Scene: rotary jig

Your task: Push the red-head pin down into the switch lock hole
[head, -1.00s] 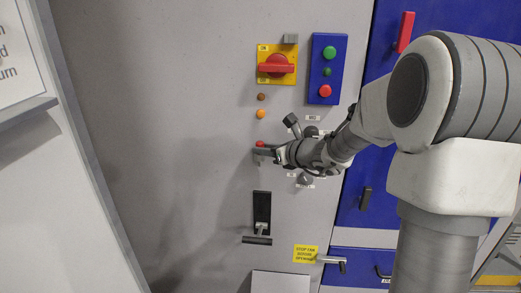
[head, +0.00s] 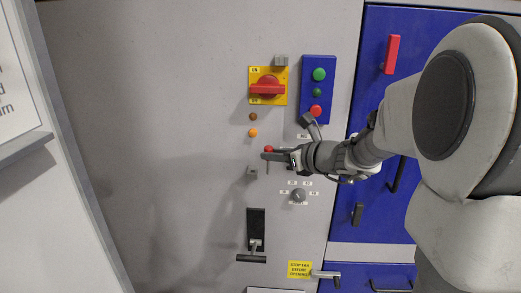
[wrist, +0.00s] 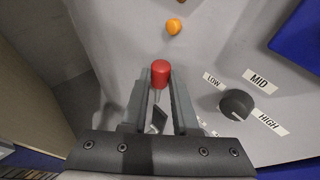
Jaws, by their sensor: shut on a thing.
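The red-head pin (head: 268,149) is held in my gripper (head: 272,156) in front of the grey panel, its thin shaft hanging below the fingers. In the wrist view the red head (wrist: 160,73) sits at the tips of my gripper (wrist: 160,88). The switch is a red rotary handle (head: 267,90) set crosswise on a yellow plate, up and slightly left of my gripper. A grey block (head: 281,60) stands at the plate's upper right corner. I cannot make out the lock hole itself.
A small grey bracket (head: 252,170) is below left of the pin. Orange (head: 253,133) and brown (head: 253,117) lamps sit between pin and switch. A blue button box (head: 318,90) is right of the switch, a selector knob (head: 299,195) below my gripper. The panel's left side is clear.

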